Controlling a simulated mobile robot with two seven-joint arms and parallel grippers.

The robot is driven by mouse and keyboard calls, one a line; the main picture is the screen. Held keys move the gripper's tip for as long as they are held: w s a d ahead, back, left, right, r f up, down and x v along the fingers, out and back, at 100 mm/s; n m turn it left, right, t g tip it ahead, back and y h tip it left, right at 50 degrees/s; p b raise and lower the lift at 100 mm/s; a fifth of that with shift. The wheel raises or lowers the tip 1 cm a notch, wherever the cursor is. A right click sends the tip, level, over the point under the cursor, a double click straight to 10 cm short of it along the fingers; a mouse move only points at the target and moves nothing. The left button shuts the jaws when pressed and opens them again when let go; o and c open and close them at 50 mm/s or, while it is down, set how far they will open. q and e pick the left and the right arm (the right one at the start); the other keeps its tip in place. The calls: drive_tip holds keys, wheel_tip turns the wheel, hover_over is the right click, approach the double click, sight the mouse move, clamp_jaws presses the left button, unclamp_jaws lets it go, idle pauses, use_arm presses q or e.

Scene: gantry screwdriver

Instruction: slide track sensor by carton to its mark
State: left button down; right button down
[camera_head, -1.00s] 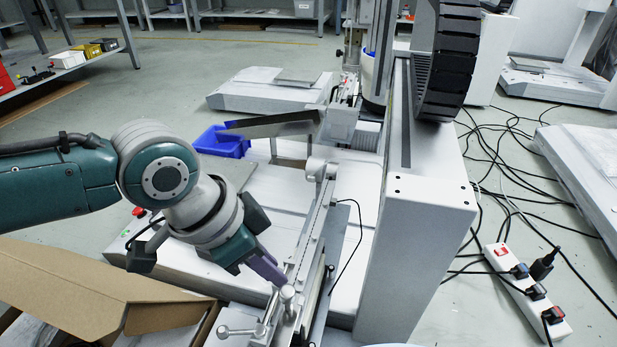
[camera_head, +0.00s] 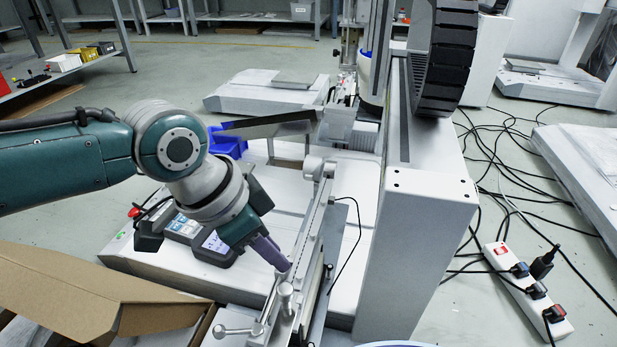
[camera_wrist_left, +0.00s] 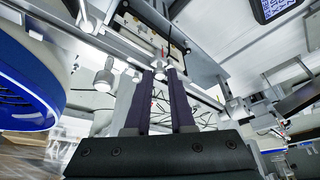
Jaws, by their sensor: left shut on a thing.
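A long metal track (camera_head: 316,232) runs from the lower middle to the back beside the white machine. My left gripper (camera_head: 287,268) reaches down to the track's near part, just beyond an upright metal knob (camera_head: 286,291). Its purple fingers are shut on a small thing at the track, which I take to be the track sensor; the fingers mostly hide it. In the left wrist view, the gripper's fingertips (camera_wrist_left: 161,73) are close together at the track. The open carton (camera_head: 75,285) is at the lower left. I cannot make out the mark. My right gripper is not in view.
The white machine column (camera_head: 415,245) stands close to the right of the track. A thin black cable (camera_head: 358,225) loops beside the track. A power strip (camera_head: 525,290) and cables lie on the floor at right.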

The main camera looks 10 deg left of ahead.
use_arm(q)
drive_tip(key=c, duration=1.1)
unclamp_jaws()
drive_tip(key=o, duration=0.3)
drive_tip(key=shift+w, duration=0.25)
drive_tip(key=shift+s, duration=0.1)
drive_tip(key=shift+p+v, duration=4.25)
drive_tip(key=shift+v, duration=0.75)
